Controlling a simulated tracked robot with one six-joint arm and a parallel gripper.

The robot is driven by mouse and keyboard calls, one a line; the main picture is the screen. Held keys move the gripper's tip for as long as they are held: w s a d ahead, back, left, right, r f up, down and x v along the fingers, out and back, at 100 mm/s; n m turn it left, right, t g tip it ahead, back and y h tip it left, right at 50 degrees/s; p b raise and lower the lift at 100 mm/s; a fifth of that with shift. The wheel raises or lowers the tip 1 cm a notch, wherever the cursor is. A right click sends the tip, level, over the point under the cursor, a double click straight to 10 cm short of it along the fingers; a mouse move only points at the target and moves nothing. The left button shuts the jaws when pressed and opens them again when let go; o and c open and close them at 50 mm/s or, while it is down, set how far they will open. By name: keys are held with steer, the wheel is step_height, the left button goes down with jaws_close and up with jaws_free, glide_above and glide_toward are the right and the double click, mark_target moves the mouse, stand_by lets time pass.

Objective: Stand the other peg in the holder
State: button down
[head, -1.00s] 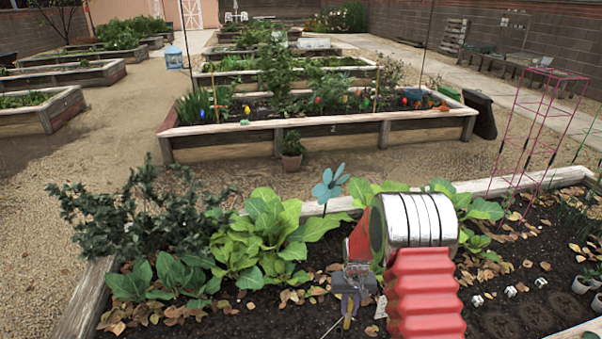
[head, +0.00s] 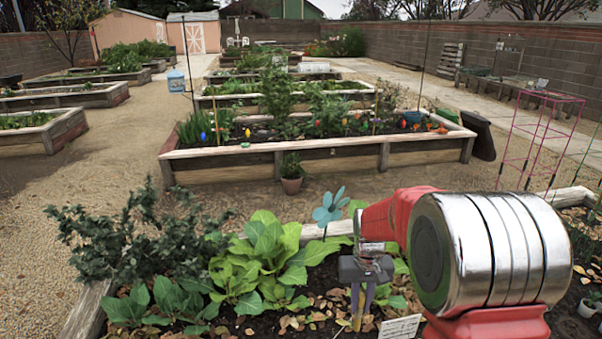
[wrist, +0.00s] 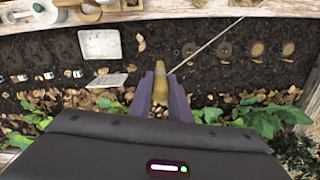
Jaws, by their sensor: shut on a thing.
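My gripper (head: 362,298) is over the near raised bed in the head view, pointing down. In the wrist view its two purple fingers (wrist: 160,100) are shut on a tan, yellowish peg (wrist: 160,82). The peg's end points away from the palm over the dark soil. In the head view only a thin yellow part of the peg (head: 357,312) shows between the fingers. I cannot make out a holder or a second peg for certain in either view.
A white card (head: 400,327) stands beside the gripper. The wrist view shows a pale square slab (wrist: 100,43), round discs (wrist: 224,48) in the soil and the bed's wooden edge (wrist: 200,10) with small items. Leafy plants (head: 260,255) and a blue flower ornament (head: 328,208) stand nearby.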

steer(key=shift+w+r, duration=0.25)
steer(key=shift+r, duration=0.95)
steer(key=shift+s, duration=0.1)
